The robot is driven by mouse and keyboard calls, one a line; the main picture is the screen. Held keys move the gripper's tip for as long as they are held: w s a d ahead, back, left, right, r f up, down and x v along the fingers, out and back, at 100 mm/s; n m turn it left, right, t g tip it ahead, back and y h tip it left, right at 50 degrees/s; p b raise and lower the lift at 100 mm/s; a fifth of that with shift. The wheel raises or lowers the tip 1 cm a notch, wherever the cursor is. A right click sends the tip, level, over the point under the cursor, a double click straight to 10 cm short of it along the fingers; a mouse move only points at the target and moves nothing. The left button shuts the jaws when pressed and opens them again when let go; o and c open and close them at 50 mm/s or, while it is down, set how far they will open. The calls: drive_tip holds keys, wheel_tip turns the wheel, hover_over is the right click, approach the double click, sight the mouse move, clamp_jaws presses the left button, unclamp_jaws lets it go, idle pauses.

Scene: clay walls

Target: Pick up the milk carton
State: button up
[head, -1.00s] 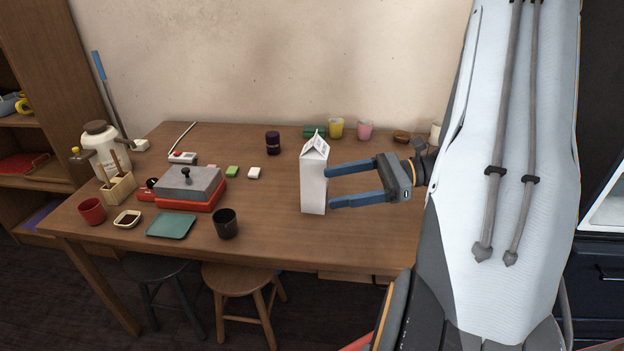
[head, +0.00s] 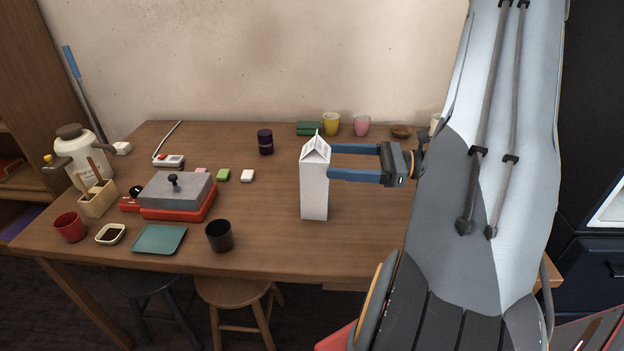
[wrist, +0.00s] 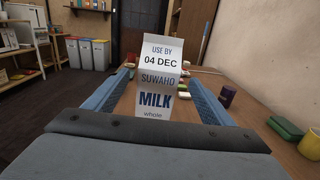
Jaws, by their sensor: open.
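The white milk carton (head: 314,190) stands upright on the wooden table, right of the middle in the head view. In the wrist view the carton (wrist: 158,85) faces me with its "MILK" and "USE BY 04 DEC" print. My gripper (head: 330,162) is open, with its blue fingers reaching left to the carton's upper part. In the wrist view the two fingers (wrist: 158,88) lie on either side of the carton, with a gap showing at each side. The carton's lower part is hidden in the wrist view.
A black cup (head: 219,236) and a red grill with a grey lid (head: 175,190) stand left of the carton. A purple jar (head: 265,142), a yellow cup (head: 331,124) and a pink cup (head: 361,125) stand behind. The table directly around the carton is clear.

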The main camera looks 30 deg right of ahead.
sight(315, 158)
drive_tip(key=shift+r+p+x, duration=0.1)
drive_tip(key=shift+p+x, duration=0.25)
drive_tip(key=shift+x, duration=1.25)
drive_tip(key=shift+r+p+x, duration=0.15)
drive_tip(key=shift+p+x, duration=0.2)
drive_tip(key=shift+x, duration=1.2)
drive_tip(key=shift+s+a, duration=0.1)
clamp_jaws()
